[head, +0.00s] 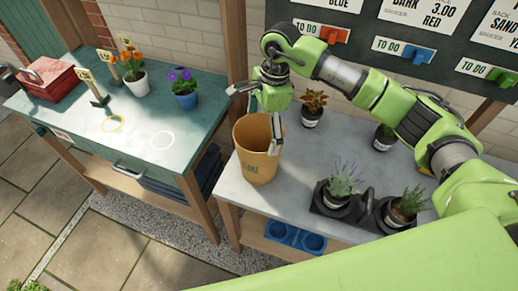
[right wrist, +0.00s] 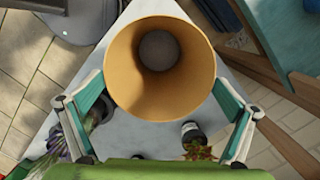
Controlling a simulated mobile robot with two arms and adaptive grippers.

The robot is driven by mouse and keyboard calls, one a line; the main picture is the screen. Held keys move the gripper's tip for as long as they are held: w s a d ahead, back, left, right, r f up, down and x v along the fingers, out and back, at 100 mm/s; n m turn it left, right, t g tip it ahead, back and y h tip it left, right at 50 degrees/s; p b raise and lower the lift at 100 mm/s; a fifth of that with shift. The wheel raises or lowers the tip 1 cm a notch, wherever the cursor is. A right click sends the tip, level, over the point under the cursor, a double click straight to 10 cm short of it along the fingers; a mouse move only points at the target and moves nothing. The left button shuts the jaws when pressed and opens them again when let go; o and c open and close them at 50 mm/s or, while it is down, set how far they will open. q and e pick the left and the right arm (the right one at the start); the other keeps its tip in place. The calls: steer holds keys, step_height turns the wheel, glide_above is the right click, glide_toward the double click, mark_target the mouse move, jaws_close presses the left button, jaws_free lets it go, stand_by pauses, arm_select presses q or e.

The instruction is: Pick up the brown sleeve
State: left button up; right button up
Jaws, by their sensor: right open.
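My left gripper is not in view.
Potted plants share the grey table: an orange-leaved one (head: 313,101) behind the gripper and a lavender (head: 342,182) in a black tray (head: 320,207). A green table (head: 89,133) at left holds a red box (head: 47,77) and flower pots. Order signs hang behind.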

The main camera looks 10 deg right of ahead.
steer(key=f, duration=0.1)
steer(key=f+p, duration=0.1)
steer(key=f, duration=0.1)
steer(key=a+f, duration=0.1)
steer(key=f, duration=0.1)
steer(key=shift+f+p, duration=0.25)
steer(key=shift+p, duration=0.1)
steer(key=shift+d, duration=0.1)
steer(key=c, duration=0.8)
